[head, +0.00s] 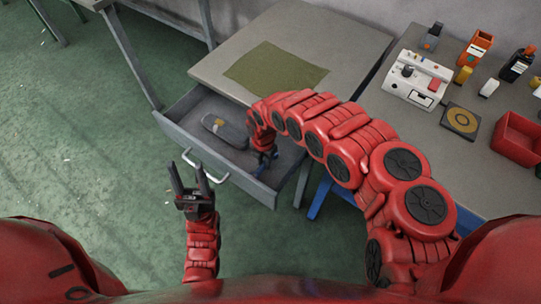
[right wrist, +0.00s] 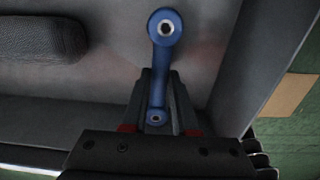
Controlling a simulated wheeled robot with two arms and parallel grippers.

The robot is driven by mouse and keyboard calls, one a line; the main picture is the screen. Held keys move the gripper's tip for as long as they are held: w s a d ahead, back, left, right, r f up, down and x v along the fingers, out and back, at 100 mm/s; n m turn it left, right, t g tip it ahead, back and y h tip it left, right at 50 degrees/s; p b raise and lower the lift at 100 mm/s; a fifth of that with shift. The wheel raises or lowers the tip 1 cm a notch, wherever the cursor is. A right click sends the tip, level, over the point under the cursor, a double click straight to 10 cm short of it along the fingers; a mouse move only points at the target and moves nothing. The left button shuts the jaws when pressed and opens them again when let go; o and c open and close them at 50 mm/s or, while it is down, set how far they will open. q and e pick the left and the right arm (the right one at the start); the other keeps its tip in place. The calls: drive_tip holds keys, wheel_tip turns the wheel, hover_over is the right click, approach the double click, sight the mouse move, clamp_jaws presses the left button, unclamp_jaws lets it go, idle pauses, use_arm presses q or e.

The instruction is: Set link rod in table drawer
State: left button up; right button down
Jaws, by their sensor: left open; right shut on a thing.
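The table drawer (head: 247,185) is pulled open below the grey table top, with its floor showing. My right gripper (head: 264,158) reaches down into the drawer near its right side. In the right wrist view my right gripper (right wrist: 159,100) is shut on the link rod (right wrist: 158,82), blue with a larger ring at its far end and a smaller ring between the fingers. The rod is over the drawer floor; I cannot tell whether it touches it. My left gripper (head: 189,180) is open and empty, in front of the drawer over the floor.
A dark rounded object (head: 225,130) lies in the drawer; it also shows in the right wrist view (right wrist: 40,38). An olive mat (head: 276,72) lies on the table top. The right-hand table holds a white device (head: 417,80), a red bin (head: 517,138) and several small items.

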drive_tip(key=shift+w+d+f, duration=0.1)
drive_tip(key=shift+w+d, duration=0.1)
drive_tip(key=shift+w, duration=0.25)
drive_tip(key=shift+w+d+f+p, duration=0.2)
drive_tip(key=shift+w+d, duration=0.25)
drive_tip(key=shift+w, duration=0.15)
drive_tip(key=shift+w+d+f+p, duration=0.2)
drive_tip(key=shift+w+d, duration=0.25)
drive_tip(key=shift+w, duration=0.15)
drive_tip(key=shift+f, duration=0.2)
drive_tip(key=shift+d+f, duration=0.1)
drive_tip(key=shift+f+b, duration=0.15)
drive_tip(key=shift+b, duration=0.15)
drive_tip(key=c, duration=0.7)
unclamp_jaws()
